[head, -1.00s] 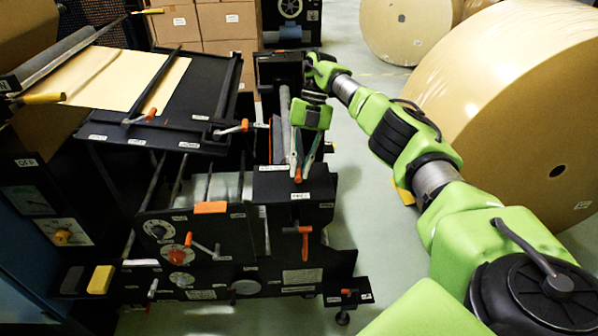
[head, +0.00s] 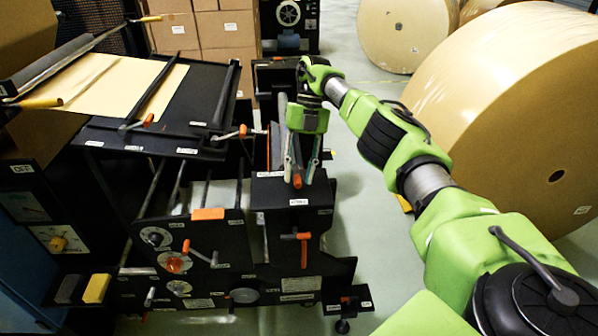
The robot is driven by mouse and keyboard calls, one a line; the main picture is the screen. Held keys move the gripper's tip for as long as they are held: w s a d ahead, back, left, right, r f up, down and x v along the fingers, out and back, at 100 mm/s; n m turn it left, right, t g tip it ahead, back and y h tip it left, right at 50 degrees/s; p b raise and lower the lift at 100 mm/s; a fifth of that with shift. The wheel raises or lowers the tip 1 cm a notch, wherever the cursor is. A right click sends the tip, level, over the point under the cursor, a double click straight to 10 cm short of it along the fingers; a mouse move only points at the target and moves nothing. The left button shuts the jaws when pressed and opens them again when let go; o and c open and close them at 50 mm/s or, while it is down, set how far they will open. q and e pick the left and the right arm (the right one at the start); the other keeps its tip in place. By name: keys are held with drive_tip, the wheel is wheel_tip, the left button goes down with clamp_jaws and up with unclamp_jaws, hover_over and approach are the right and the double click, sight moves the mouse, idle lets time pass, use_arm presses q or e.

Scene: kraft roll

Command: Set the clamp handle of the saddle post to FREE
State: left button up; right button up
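A black post with white labels (head: 296,218) stands at the right end of the black machine; I take it for the saddle post. A handle with an orange tip (head: 297,180) lies over its top, pointing toward me. My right gripper (head: 301,167) points down at the post's top. Its two pale fingers stand apart, one on each side of this handle; I cannot tell whether they touch it. A second orange handle (head: 303,238) sits on the post's front face. The label lettering is too small to read. My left gripper is not in view.
The machine carries a paper sheet (head: 118,82), a crank with an orange knob (head: 203,254) and an orange block (head: 208,213). A large kraft roll (head: 520,110) stands at the right. Bare floor (head: 375,235) lies between it and the machine.

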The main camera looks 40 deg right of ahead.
sight(299, 176)
wheel_tip(299, 176, up, 10)
idle(0.7)
idle(0.5)
